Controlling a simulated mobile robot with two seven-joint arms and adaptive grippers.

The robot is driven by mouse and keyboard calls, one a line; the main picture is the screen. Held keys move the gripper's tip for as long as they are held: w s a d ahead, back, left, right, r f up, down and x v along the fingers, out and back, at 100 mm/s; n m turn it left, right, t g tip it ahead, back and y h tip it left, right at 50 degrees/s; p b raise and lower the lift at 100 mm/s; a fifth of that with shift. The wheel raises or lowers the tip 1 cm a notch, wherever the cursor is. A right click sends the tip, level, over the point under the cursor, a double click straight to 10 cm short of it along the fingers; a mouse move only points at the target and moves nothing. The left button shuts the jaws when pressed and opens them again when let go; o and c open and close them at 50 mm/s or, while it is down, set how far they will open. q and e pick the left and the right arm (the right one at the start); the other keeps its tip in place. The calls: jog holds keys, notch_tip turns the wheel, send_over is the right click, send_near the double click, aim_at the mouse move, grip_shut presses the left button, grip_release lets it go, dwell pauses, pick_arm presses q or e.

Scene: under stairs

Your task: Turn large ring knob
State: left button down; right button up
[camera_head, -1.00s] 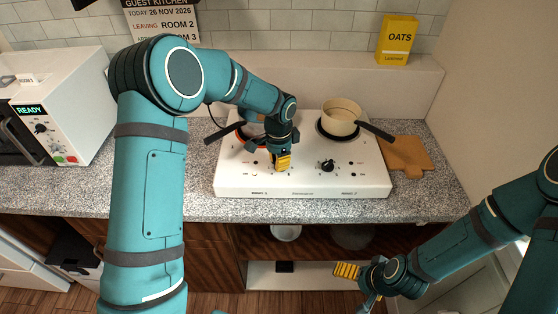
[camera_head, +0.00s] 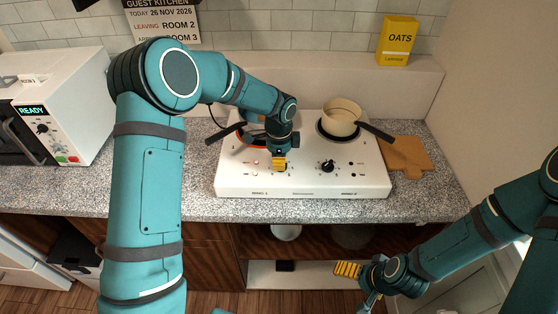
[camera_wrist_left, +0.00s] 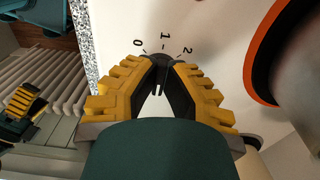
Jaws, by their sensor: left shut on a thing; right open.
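The white two-ring cooktop (camera_head: 300,180) stands on the granite counter. Its left, larger ring (camera_head: 243,140) has an orange rim, which also shows in the left wrist view (camera_wrist_left: 262,55). My left gripper (camera_head: 279,165) is at the cooktop's left knob. In the left wrist view, my left gripper (camera_wrist_left: 160,66) has its yellow-padded fingers shut on the dark knob (camera_wrist_left: 158,60), below the printed marks 0, 1 and 2. The fingers hide much of the knob. The right knob (camera_head: 327,166) is free. My right gripper (camera_head: 358,278) is open and empty, low in front of the counter.
A cream pot (camera_head: 341,118) sits on the right ring, its dark handle pointing right. A pan with a dark handle (camera_head: 226,132) is on the left ring, partly behind my arm. A wooden board (camera_head: 407,158), an oats box (camera_head: 397,41) and a microwave (camera_head: 60,110) are nearby.

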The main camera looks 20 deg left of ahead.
pick_arm(q)
jog(key=shift+f, duration=0.1)
jog(key=c, duration=1)
grip_release()
jog(key=shift+c, duration=0.2)
notch_tip(320, 180, up, 12)
